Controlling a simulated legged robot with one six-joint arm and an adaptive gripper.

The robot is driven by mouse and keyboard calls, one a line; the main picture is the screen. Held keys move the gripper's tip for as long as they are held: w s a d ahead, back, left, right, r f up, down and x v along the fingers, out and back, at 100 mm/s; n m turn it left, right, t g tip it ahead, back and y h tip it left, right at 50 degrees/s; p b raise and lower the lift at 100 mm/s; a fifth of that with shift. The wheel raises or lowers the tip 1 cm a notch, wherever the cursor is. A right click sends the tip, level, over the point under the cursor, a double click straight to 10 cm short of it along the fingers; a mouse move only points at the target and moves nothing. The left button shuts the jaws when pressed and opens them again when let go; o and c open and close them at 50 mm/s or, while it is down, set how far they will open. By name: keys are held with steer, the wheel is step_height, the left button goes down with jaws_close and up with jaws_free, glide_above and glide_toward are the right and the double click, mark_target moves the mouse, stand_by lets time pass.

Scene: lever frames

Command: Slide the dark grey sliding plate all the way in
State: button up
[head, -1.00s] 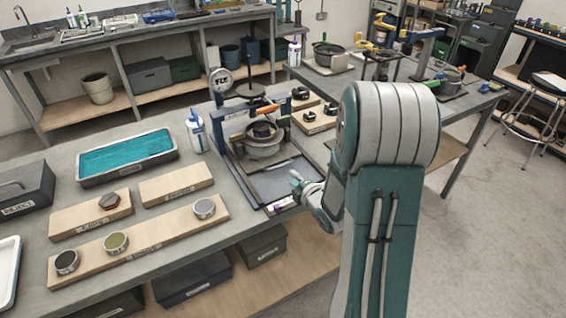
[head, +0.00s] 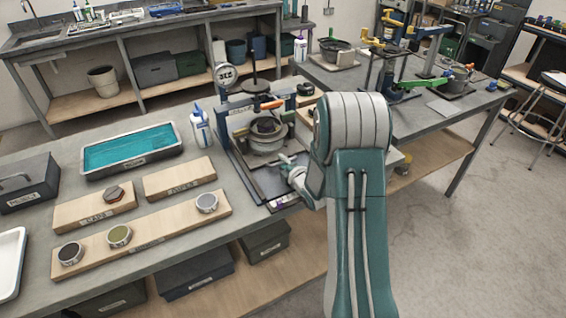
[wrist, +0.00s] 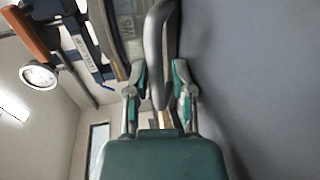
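The dark grey sliding plate (head: 264,184) lies flat at the front of the press-like fixture (head: 233,143), level with the bench top and partly hidden by my gripper. A round metal pot with a dark top (head: 266,142) stands behind it inside the fixture. My gripper (head: 285,162) is low over the plate's right part. In the wrist view my gripper's two fingers (wrist: 160,66) are apart, on either side of a grey curved bar (wrist: 163,35). I cannot tell whether they touch it. A broad dark grey surface (wrist: 260,80) fills the right there.
A white bottle (head: 200,126) and a teal-filled tray (head: 130,150) stand left of the fixture. Wooden boards with round pieces (head: 140,236) lie in front of the tray.

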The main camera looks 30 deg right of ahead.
mark_target(273, 150)
steer(key=shift+w+a, duration=0.1)
steer(key=shift+a, duration=0.3)
jaws_close()
steer(key=shift+d, duration=0.15)
steer(key=x, duration=0.3)
steer(key=r+x, duration=0.1)
steer(key=x, duration=0.2)
steer(key=shift+d+r, duration=0.1)
steer(key=shift+c, duration=0.5)
jaws_free()
steer(key=shift+o, duration=0.5)
steer(key=shift+w+d, duration=0.15)
